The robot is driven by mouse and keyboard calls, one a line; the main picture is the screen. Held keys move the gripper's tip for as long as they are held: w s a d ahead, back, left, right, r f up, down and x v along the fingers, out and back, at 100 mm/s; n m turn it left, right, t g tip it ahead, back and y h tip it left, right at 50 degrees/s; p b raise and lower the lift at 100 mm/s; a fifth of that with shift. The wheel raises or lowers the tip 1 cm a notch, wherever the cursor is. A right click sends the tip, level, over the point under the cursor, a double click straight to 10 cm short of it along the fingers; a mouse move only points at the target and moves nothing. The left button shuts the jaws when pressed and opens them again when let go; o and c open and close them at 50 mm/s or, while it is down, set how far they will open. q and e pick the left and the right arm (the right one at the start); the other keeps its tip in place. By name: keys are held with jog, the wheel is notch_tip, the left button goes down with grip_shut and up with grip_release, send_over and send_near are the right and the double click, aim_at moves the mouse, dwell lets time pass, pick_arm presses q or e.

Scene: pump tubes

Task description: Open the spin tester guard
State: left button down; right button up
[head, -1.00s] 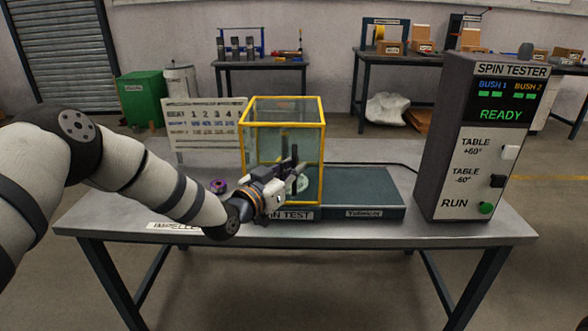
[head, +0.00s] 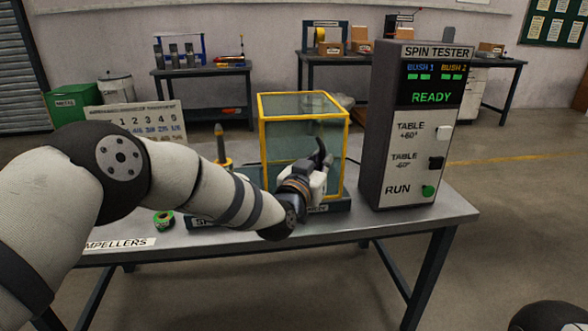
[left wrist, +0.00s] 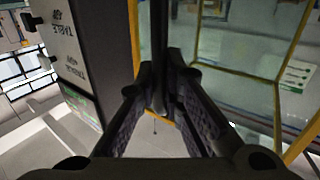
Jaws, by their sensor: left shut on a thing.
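The spin tester guard (head: 304,150) is a clear box with a yellow frame, standing over the right part of its dark base (head: 338,205). A post with a yellow lower part (head: 221,150) stands uncovered to the left of the guard. My left gripper (head: 322,165) is at the guard's front. In the left wrist view its fingers (left wrist: 160,88) are closed on a dark upright bar, the guard's handle (left wrist: 159,35), beside the yellow frame. My arm hides much of the base's left part.
The spin tester control box (head: 412,130) stands close to the right of the guard, its screen reading READY. A green ring (head: 164,221) lies on the table at left, near the impellers label (head: 120,244). A number chart (head: 145,122) stands behind my arm.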

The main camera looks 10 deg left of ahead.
pick_arm(q)
jog(key=shift+w+d, duration=0.15)
jog(key=shift+d, duration=0.45)
jog(key=shift+w+d, duration=0.15)
jog(key=shift+d, duration=0.45)
jog(key=c, duration=1.7)
grip_release()
jog(key=v, duration=1.2)
